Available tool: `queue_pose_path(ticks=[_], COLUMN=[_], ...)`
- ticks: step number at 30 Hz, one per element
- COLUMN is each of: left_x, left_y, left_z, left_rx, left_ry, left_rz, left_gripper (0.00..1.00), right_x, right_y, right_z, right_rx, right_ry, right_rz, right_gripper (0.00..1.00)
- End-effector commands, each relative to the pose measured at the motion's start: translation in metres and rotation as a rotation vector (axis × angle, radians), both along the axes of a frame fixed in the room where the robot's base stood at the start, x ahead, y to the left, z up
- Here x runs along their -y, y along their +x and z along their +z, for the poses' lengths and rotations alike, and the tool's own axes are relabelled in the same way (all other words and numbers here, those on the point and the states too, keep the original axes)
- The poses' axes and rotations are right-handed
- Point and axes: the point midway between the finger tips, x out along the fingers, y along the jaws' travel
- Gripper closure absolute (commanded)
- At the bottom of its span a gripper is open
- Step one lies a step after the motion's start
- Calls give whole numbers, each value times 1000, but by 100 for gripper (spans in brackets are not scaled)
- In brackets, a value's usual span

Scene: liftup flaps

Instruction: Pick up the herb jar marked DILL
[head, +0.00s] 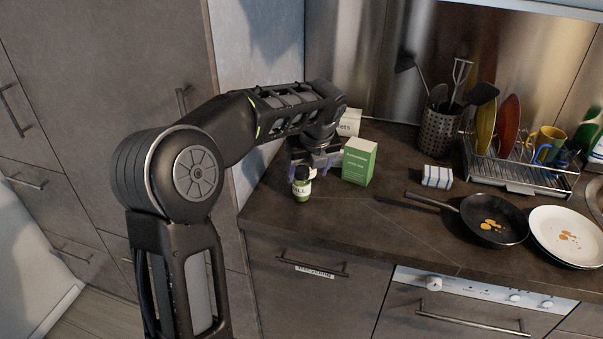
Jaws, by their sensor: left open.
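A small herb jar (302,184) with a dark lid, green contents and a pale label stands upright near the left front corner of the counter. Only the end of its lettering, which looks like "LL", can be made out. My left arm reaches in from the left, and my left gripper (310,166) is low over the counter right behind the jar, open. The jar partly hides the fingers, and I cannot tell whether they touch it. My right gripper is not in view.
A green and white box (359,161) stands just right of the jar, with a white box (350,122) behind. Farther right are a folded cloth (437,177), a dirty pan (493,219), plates (568,236), a utensil holder (438,132) and a dish rack (520,172). Counter (350,215) in front is clear.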

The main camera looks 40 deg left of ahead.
Motion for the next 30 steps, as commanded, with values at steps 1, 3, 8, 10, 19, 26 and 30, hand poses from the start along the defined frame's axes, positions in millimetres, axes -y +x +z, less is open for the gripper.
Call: queue_pose_path(ticks=[1,3,8,10,19,26,30], left_x=[-2,-3,-4,-4,-9,-12,-12], left_y=[0,-1,-2,-1,2,4,4], left_z=[3,5,6,5,-11,-19,-19], left_rx=[0,-3,-5,-5,-6,-4,-4], left_ry=[6,12,13,13,12,12,12], left_rz=[-4,-9,-10,-10,-9,-9,-9], left_gripper=[34,34,34,34,34,34,34], right_x=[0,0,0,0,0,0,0], right_y=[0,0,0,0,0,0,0], right_z=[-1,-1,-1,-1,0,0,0], right_rx=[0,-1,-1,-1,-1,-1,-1], right_ry=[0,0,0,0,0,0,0], right_rz=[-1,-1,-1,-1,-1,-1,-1], right_gripper=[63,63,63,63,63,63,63])
